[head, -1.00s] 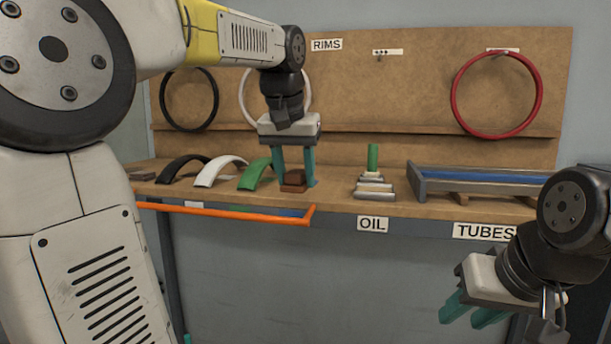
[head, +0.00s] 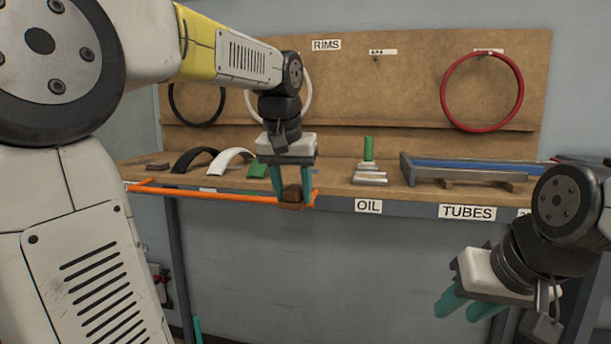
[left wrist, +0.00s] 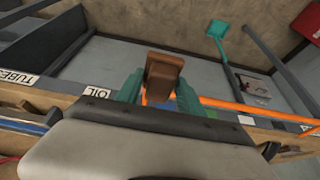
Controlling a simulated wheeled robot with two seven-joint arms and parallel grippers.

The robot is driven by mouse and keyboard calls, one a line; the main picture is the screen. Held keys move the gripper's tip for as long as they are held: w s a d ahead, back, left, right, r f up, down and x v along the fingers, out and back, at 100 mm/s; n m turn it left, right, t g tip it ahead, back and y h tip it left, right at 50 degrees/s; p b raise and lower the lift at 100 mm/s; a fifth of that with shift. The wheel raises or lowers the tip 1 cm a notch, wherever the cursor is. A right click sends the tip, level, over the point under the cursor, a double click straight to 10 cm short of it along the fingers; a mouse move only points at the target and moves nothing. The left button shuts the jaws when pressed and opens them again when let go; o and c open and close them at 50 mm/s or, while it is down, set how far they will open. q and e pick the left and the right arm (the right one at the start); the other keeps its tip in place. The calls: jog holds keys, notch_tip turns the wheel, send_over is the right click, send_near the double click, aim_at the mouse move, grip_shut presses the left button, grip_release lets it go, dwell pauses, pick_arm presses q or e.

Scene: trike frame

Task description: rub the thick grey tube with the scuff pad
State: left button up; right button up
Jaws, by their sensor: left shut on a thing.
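The scuff pad is a small brown block (head: 291,197) between the teal fingers of my left gripper (head: 291,196), which is shut on it. The pad is in front of the bench edge, close to an orange tube. In the left wrist view, the brown block (left wrist: 162,78) sticks out past the fingertips. My right gripper (head: 464,306) is open and empty at lower right, below bench height. Short grey pieces (head: 370,176) lie stacked near the OIL label, but I cannot tell whether one is the thick grey tube.
The orange tube (head: 225,194) runs along the bench front. Black (head: 198,159) and white (head: 231,158) curved fenders, a green piece (head: 258,170) and an upright green cylinder (head: 369,149) stand on the bench. A grey rack (head: 408,172) holding a blue tube is at right.

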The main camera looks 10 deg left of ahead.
pick_arm(q)
notch_tip(320, 180, down, 33)
jog(key=w, duration=0.2)
jog(key=shift+w+d+f+n, duration=0.15)
jog(key=shift+w+n, duration=0.15)
